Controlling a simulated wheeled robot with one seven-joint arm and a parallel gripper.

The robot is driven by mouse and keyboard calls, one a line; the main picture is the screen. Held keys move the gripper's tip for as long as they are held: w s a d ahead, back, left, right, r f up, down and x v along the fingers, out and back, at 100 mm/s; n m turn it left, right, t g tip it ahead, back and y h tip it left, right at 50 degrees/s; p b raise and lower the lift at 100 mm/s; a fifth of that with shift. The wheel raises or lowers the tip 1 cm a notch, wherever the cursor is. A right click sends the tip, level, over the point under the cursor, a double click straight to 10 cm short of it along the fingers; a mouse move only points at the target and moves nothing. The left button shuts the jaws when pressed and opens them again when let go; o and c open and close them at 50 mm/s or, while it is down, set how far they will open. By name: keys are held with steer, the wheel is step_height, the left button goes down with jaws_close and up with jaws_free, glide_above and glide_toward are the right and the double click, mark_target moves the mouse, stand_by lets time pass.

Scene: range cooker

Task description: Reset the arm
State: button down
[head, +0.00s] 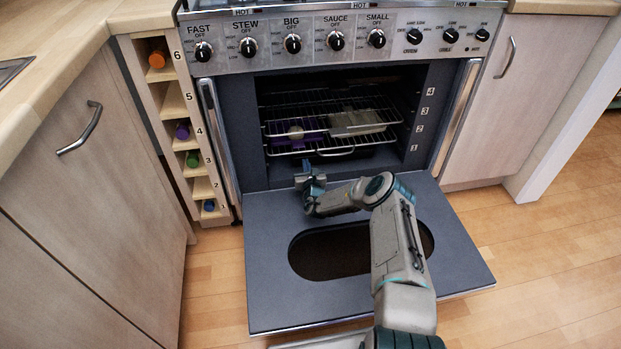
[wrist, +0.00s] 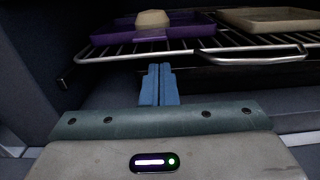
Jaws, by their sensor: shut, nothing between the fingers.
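My gripper (head: 308,170) is just in front of the open oven, above the inner end of the lowered door. In the wrist view its two blue fingers (wrist: 159,85) are together with nothing between them. They point at the oven opening, just below the front edge of the wire rack (wrist: 130,50). My arm reaches over the door from the lower right in the head view.
The oven door (head: 270,215) lies open and flat. On the rack are a purple tray (head: 304,130) with a pale round item (wrist: 152,19) and a beige tray (head: 358,122). A bottle rack (head: 181,105) stands left; floor (head: 540,235) is clear right.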

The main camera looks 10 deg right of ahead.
steer(key=s+p, duration=0.3)
steer(key=s, duration=0.6)
steer(key=shift+s+f, duration=0.1)
